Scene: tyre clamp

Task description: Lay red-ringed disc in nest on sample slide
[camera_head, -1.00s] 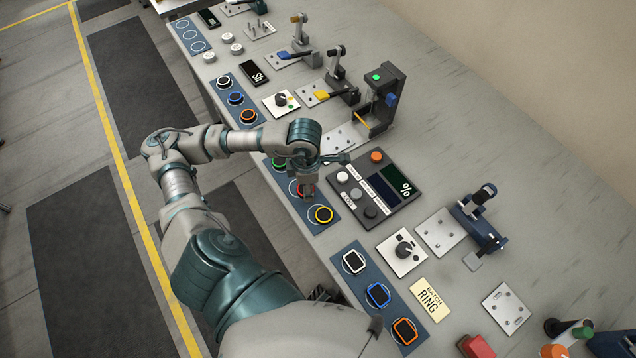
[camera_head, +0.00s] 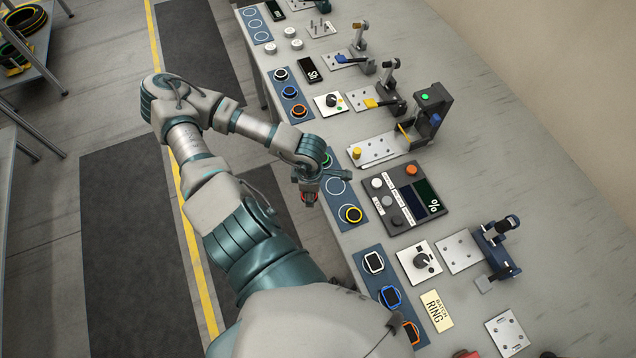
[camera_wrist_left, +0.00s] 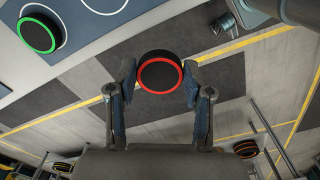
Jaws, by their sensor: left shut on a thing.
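My left gripper (camera_head: 309,190) is shut on the red-ringed disc (camera_head: 307,197), just off the table's near edge. In the left wrist view the black disc with its red ring (camera_wrist_left: 160,73) sits between the two fingers (camera_wrist_left: 159,82), over the floor. A silver plate with a yellow knob (camera_head: 376,148) runs to a dark upright fixture (camera_head: 432,112) with a green button; it looks like the sample slide. I cannot make out its nest. The gripper is left of and nearer than this plate. My right gripper is not in view.
A blue mat (camera_head: 333,203) holds a green-ringed disc (camera_head: 326,160), an empty circle and a yellow-ringed disc (camera_head: 351,214). A button panel with a % display (camera_head: 410,197) stands beside it. Other clamps and a knob box (camera_head: 419,262) line the table. The grey surface behind them is clear.

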